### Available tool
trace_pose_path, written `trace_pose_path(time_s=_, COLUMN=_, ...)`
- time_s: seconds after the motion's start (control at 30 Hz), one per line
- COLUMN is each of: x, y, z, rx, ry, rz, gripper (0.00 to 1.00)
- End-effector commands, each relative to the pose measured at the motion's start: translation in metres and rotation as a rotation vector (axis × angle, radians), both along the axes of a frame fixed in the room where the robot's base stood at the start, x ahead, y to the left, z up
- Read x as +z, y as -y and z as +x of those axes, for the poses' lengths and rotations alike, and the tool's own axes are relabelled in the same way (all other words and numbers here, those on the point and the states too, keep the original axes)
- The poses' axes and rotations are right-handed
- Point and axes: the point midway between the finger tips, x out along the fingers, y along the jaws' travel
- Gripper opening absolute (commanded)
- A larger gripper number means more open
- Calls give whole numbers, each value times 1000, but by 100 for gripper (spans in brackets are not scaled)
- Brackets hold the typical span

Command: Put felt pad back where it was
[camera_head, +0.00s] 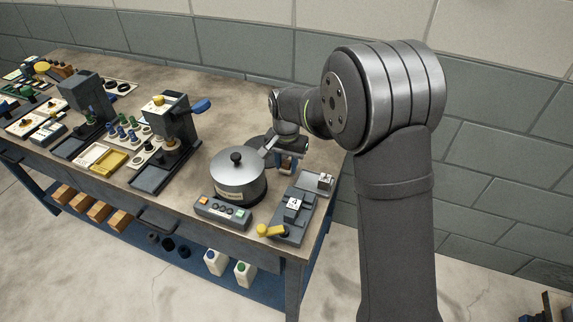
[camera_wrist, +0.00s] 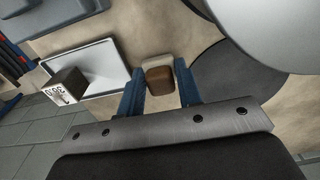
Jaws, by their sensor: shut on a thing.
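A small block with a brown part and a cream part, which looks like the felt pad (camera_wrist: 160,78), is between the two blue fingers of my gripper (camera_wrist: 158,70) in the wrist view. The fingers are closed on its sides. In the head view my gripper (camera_head: 286,166) is over the right end of the bench, just behind and right of the lidded metal pot (camera_head: 238,178). The pad is small and partly hidden there, under the wrist. I cannot tell whether its underside touches the bench top.
A dark round plate (camera_wrist: 238,80) lies close right of the fingers, beside the pot. A pale tray (camera_wrist: 92,66) with a marked metal cube (camera_wrist: 68,88) is close left. A control box (camera_head: 222,212) stands in front of the pot.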

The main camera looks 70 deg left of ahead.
Motion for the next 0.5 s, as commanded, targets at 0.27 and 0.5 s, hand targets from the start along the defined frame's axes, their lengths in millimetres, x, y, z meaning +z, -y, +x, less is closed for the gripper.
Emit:
trace_pose_path(time_s=0.27, x=-7, y=0, z=0, rx=0, ry=0, rz=1, gripper=11)
trace_pose_path(time_s=0.5, x=-10, y=0, z=0, rx=0, ry=1, rz=1, gripper=41)
